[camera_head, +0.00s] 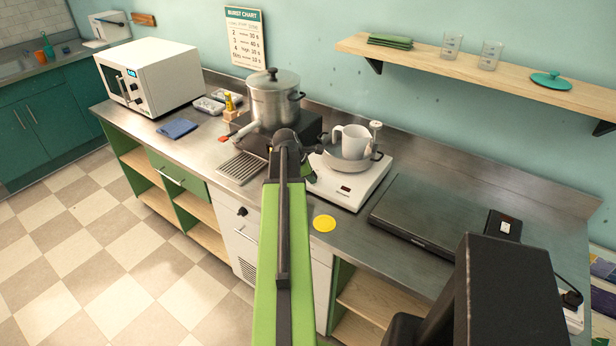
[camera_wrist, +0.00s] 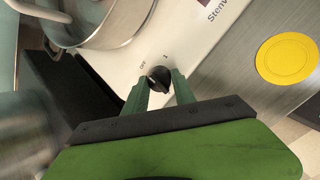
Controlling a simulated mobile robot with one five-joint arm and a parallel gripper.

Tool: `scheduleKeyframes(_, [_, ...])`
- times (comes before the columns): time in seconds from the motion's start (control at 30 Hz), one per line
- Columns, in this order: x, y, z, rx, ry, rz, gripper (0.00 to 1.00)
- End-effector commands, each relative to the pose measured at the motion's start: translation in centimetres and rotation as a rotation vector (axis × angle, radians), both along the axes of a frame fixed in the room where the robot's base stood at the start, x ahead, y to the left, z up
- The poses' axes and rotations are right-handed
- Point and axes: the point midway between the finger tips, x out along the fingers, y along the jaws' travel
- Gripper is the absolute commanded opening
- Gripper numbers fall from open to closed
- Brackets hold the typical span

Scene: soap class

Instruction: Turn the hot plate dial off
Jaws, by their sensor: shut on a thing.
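The hot plate (camera_head: 349,186) is a white unit on the steel counter, with a pan (camera_head: 347,160) and a white jug (camera_head: 350,141) on top. In the wrist view its black dial (camera_wrist: 158,79) sits on the white front panel, with "OFF" and another mark printed beside it. My gripper (camera_wrist: 160,84) is shut on the dial, one green finger on each side. In the head view my arm hides the dial and the fingers. The exact direction of the dial's pointer is hard to tell.
A lidded steel pot (camera_head: 273,98) stands on a dark block left of the hot plate. A yellow disc (camera_head: 324,223) lies near the counter's front edge. A dark flat panel (camera_head: 425,217) lies to the right. A wooden shelf (camera_head: 480,75) hangs above.

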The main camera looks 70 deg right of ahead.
Motion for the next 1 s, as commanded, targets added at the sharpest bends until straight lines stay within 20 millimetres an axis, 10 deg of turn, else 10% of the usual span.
scheduleKeyframes(0.9, [0.33,-0.19,0.04,0.014,0.068,0.163,0.0])
scheduleKeyframes(0.93, [0.32,-0.2,0.04,0.014,0.068,0.163,0.33])
scheduleKeyframes(1.0, [0.28,-0.18,0.02,0.014,0.069,0.162,0.42])
